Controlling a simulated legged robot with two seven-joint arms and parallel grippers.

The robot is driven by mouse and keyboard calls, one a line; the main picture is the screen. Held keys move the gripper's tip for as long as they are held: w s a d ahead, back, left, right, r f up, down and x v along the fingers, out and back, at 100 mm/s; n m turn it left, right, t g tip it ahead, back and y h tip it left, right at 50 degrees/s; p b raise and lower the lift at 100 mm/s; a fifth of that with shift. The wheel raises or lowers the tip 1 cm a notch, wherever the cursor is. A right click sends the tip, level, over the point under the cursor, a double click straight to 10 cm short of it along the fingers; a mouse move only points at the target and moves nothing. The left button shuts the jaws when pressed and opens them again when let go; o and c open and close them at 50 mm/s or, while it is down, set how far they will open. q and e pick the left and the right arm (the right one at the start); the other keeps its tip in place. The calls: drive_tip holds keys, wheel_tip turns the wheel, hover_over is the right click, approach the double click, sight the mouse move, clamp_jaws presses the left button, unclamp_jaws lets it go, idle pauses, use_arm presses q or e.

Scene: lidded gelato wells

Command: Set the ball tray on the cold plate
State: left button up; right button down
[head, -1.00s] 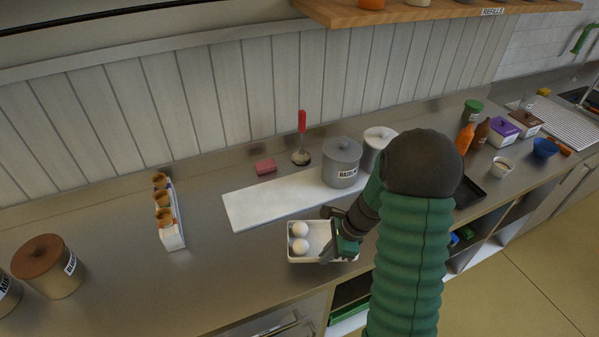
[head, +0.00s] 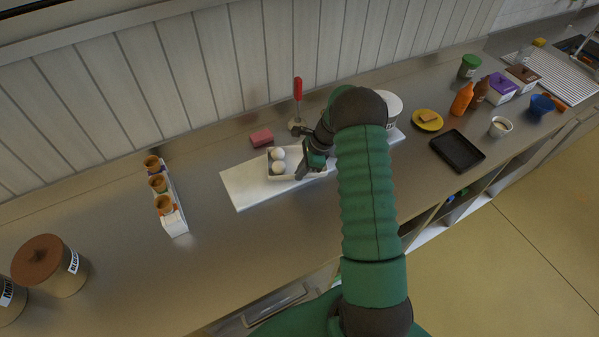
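The ball tray (head: 274,177) is a small white tray with two white balls (head: 279,160) at its left end. It is over the middle of the cold plate (head: 238,187), a long pale slab on the counter. I cannot tell whether its underside touches the plate. My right gripper (head: 312,170) is at the tray's right part, shut on it; the fingertips are partly hidden. My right arm covers part of the plate and whatever stands behind it. My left gripper is not in view.
A pink block (head: 261,138) and a red-handled scoop (head: 297,105) are behind the plate. A cone holder (head: 173,212) stands left. A pale lidded tub (head: 391,106) is right of my arm, with a black tray (head: 457,150) further right.

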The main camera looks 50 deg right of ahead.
drive_tip(key=shift+w+d+f, duration=0.1)
drive_tip(key=shift+d+f, duration=0.15)
drive_tip(key=shift+d, duration=0.3)
drive_tip(key=shift+w+d+f, duration=0.1)
drive_tip(key=shift+d+f, duration=0.1)
drive_tip(key=shift+d, duration=0.3)
drive_tip(key=shift+s+f+p, duration=0.15)
drive_tip(key=shift+f+p, duration=0.3)
drive_tip(key=shift+f, duration=0.15)
drive_tip(key=shift+s+f+p, duration=0.15)
drive_tip(key=shift+f+p, duration=0.25)
drive_tip(key=shift+f, duration=0.15)
drive_tip(key=shift+a+f, duration=0.15)
drive_tip(key=shift+w+a, duration=0.25)
drive_tip(key=shift+a, duration=0.15)
drive_tip(key=shift+a+f, duration=0.1)
drive_tip(key=c, duration=2)
unclamp_jaws()
drive_tip(key=shift+o, duration=1.8)
drive_tip(key=shift+s+d+f, duration=0.1)
drive_tip(key=shift+s+d, duration=0.05)
drive_tip(key=shift+d, duration=0.35)
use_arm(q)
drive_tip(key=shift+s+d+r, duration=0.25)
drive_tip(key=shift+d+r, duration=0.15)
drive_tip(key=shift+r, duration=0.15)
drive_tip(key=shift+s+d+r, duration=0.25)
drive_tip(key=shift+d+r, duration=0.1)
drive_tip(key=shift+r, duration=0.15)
